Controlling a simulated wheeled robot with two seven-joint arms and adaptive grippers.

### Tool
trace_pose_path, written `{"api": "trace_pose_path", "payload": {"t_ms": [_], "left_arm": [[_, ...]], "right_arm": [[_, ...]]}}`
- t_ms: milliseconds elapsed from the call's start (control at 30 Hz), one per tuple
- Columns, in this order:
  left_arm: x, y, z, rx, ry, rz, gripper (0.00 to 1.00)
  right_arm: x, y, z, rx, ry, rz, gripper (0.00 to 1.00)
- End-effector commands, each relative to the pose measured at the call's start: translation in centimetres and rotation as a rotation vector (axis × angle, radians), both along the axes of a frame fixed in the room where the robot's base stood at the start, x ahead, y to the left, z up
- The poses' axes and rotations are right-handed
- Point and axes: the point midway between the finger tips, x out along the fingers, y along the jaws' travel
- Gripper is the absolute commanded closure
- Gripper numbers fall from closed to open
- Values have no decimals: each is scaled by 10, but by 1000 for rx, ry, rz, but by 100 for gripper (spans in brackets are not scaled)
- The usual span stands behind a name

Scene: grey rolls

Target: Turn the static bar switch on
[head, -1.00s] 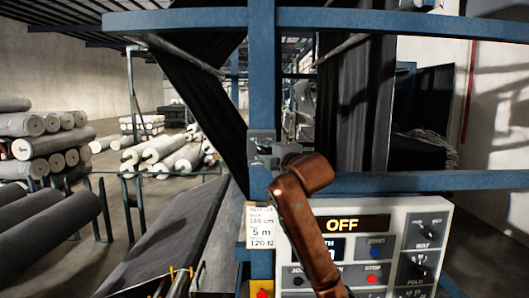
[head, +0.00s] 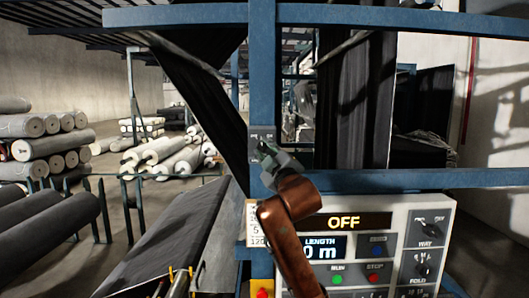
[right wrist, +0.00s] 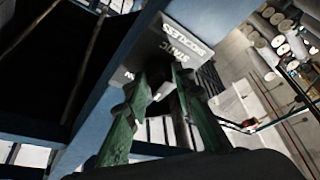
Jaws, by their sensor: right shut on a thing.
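The static bar switch is a small grey plate (head: 262,133) on the blue upright post; it also shows in the right wrist view (right wrist: 160,47) with lettering, partly hidden by my fingers. My right gripper (head: 267,154) is at the plate, its arm coming up from below. In the right wrist view its green fingers (right wrist: 163,82) are shut around a small pale lever (right wrist: 159,91) that sticks out from the plate. Which position the lever stands in I cannot tell. My left gripper is not in view.
A control panel (head: 408,236) with an OFF display (head: 343,222), knobs and buttons stands at lower right, partly behind my right arm. A paper label (head: 252,222) hangs on the post (head: 262,70). Blue rails cross above and below. Grey rolls (head: 45,124) are stacked at left.

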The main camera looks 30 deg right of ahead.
Motion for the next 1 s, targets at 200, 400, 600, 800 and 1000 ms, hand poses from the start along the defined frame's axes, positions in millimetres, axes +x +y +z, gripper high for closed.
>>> {"api": "trace_pose_path", "payload": {"t_ms": [200, 400, 600, 800, 1000], "left_arm": [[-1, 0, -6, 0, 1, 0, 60], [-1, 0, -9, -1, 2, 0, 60], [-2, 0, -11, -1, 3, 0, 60], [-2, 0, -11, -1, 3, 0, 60], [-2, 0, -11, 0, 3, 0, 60]], "right_arm": [[3, 2, -6, 178, -100, 1, 100], [4, 4, -6, 341, -200, 3, 100], [5, 5, -7, 496, -293, 0, 100], [5, 6, -7, 624, -373, 0, 100], [6, 6, -7, 714, -428, -1, 100]]}}
